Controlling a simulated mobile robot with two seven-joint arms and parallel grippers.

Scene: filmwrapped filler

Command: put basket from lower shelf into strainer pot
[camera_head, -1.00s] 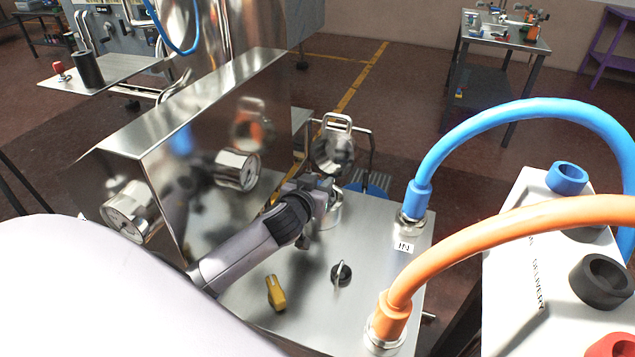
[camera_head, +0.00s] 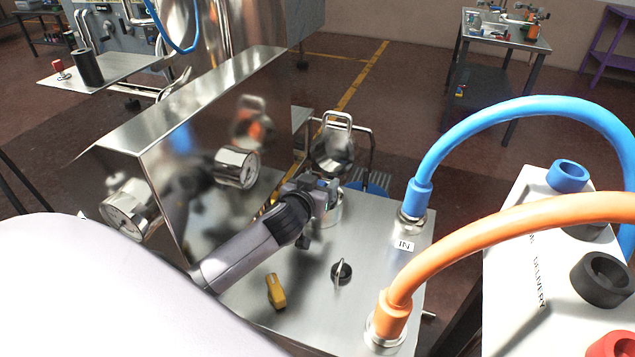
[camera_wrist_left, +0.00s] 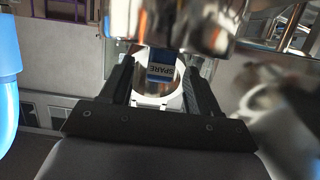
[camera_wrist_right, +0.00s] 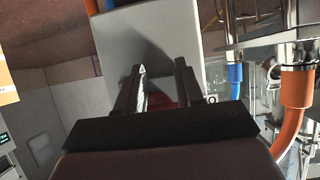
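The strainer pot (camera_head: 331,210) is a short metal cylinder on the steel bench top, with its shiny round lid (camera_head: 334,152) standing open behind it. My left gripper (camera_head: 322,190) is at the pot's mouth. In the left wrist view its two fingers (camera_wrist_left: 158,72) stand apart, with a blue tag reading SPARE (camera_wrist_left: 161,71) between them and clear of both. A pale ring (camera_wrist_left: 168,92) shows below the tag. I cannot clearly make out the basket's body.
A steel housing with gauges (camera_head: 237,167) stands left of the pot. A blue hose (camera_head: 422,178) and an orange hose (camera_head: 398,305) arch on the right. A yellow knob (camera_head: 276,291) and a black knob (camera_head: 342,271) are on the bench top in front.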

